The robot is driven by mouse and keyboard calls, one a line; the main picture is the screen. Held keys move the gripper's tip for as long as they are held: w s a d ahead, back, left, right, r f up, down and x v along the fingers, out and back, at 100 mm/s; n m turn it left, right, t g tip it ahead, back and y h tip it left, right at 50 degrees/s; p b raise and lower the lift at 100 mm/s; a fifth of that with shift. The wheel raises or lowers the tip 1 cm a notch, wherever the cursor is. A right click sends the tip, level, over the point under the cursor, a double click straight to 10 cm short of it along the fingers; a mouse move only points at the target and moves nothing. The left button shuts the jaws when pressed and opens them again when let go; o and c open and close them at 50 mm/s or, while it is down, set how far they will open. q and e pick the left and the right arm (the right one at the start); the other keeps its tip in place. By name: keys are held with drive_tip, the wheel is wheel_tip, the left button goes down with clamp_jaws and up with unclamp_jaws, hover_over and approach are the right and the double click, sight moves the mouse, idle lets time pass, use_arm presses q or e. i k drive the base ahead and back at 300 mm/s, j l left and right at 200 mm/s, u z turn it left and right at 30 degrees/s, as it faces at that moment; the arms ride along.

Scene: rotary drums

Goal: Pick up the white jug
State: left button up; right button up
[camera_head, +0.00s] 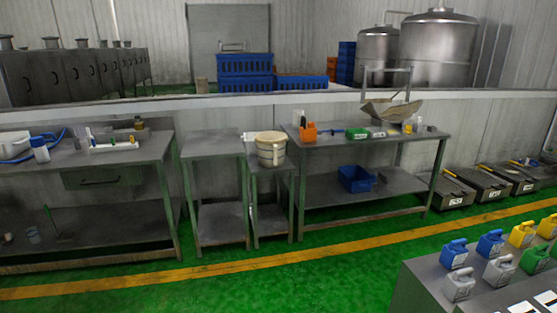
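Two whitish-grey jugs stand on a grey surface at the lower right, one nearer the left (458,285) and one to its right (498,271). Both are upright with handles on top. Blue jugs (454,255) stand just behind them. I cannot tell which whitish jug the task means. Neither my left nor my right gripper is in view, and nothing is seen touching the jugs.
The jug table (420,272) also holds yellow jugs (522,234) and green jugs (535,260). A cream bucket (270,150) sits on a small stand across the aisle. Metal workbenches (400,150) line the wall. The green floor (330,270) is clear.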

sight(297, 114)
drive_tip(key=i+j, duration=0.1)
drive_tip(key=i, duration=0.6)
drive_tip(key=i+j, duration=0.1)
drive_tip(key=i, duration=0.65)
drive_tip(key=i+z, duration=0.1)
drive_tip(key=i, duration=1.3)
drive_tip(key=i+l, duration=0.25)
drive_tip(key=l, duration=0.15)
drive_tip(key=i+l, duration=0.2)
drive_tip(key=l, duration=0.15)
